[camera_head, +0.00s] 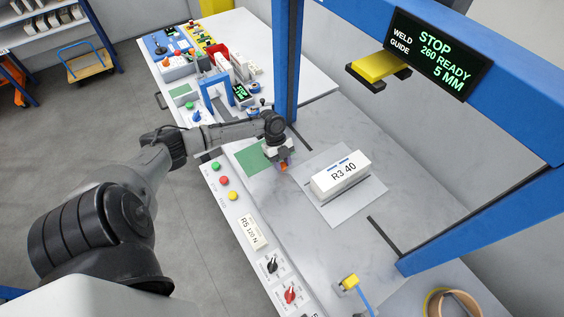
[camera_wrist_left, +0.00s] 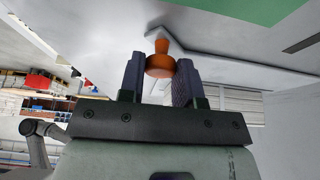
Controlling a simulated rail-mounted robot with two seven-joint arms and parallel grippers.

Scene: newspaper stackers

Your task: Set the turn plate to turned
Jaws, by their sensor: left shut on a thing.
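The turn plate (camera_head: 373,194) is a flat light-grey square on the worktable. A white stack labelled R3 40 (camera_head: 341,177) rests on it. An orange knob (camera_head: 284,168) is at the plate's left far corner; it also shows in the left wrist view (camera_wrist_left: 160,66). My left gripper (camera_head: 280,158) is shut on this knob, with one finger on each side in the left wrist view (camera_wrist_left: 160,82). The contact is partly hidden in the head view. My right gripper is in neither view.
A blue frame (camera_head: 480,80) spans the table, with a display (camera_head: 437,55) reading STOP, 260 READY, 5 MM. A green patch (camera_head: 248,160) lies left of the gripper. Buttons and switches (camera_head: 290,293) line the front edge. A tape roll (camera_head: 452,303) lies at lower right.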

